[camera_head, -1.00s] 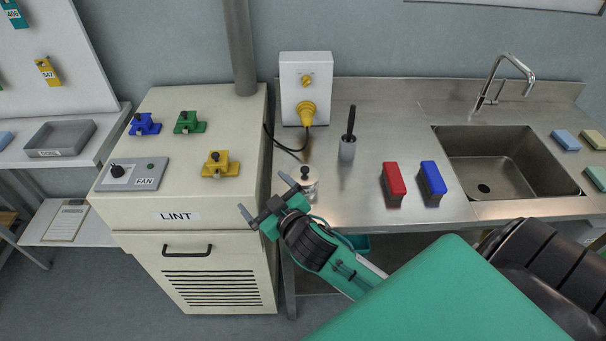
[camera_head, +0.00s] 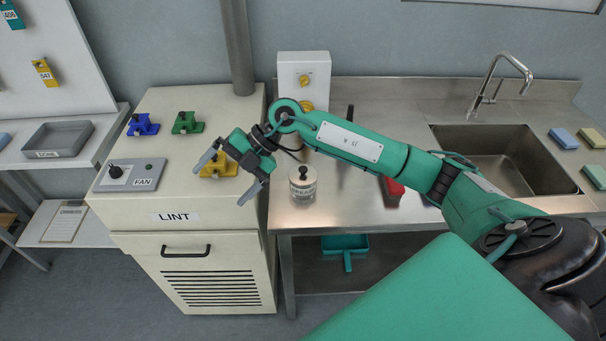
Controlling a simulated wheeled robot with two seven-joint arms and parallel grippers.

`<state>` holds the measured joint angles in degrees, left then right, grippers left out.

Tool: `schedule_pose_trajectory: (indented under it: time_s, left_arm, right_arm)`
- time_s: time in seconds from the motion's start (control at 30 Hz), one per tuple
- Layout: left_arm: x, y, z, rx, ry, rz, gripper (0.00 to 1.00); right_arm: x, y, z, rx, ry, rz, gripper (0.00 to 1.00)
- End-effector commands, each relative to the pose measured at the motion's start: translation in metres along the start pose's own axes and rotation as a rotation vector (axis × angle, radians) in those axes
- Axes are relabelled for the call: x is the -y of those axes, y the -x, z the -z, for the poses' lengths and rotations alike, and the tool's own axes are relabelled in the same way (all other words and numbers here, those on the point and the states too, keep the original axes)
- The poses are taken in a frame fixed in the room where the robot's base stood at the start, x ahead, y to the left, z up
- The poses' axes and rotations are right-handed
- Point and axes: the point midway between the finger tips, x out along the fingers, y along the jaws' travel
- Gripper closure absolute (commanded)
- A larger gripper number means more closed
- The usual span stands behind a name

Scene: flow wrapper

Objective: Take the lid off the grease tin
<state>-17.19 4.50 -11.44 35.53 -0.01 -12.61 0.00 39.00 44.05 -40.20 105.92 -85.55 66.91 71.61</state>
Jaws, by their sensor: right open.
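The grease tin (camera_head: 303,189) is a small pale cylinder with a printed label, standing upright near the left front edge of the steel counter. Its lid (camera_head: 303,174) is on top, with a dark round knob. My right gripper (camera_head: 223,182) is open and empty, to the left of the tin, in front of the yellow fixture on the lint cabinet. Its two fingers are spread apart and touch nothing that I can make out. My right arm reaches across the counter behind the tin. My left gripper is out of view.
The lint cabinet (camera_head: 130,228) bears blue (camera_head: 143,124), green (camera_head: 187,122) and yellow (camera_head: 212,170) fixtures. My arm partly covers the red block (camera_head: 393,188) and the dark-handled brush. A sink (camera_head: 495,165) is at right. A teal dustpan (camera_head: 345,245) lies below the counter.

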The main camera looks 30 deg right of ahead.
Motion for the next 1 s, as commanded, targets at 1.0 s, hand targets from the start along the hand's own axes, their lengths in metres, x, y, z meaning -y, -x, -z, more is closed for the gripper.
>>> schedule_pose_trajectory:
  time_s: [1.0]
  left_arm:
    - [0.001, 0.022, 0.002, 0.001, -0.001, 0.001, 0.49]
  right_arm:
    - [0.137, 0.144, -0.122, 0.561, -0.353, 0.738, 0.00]
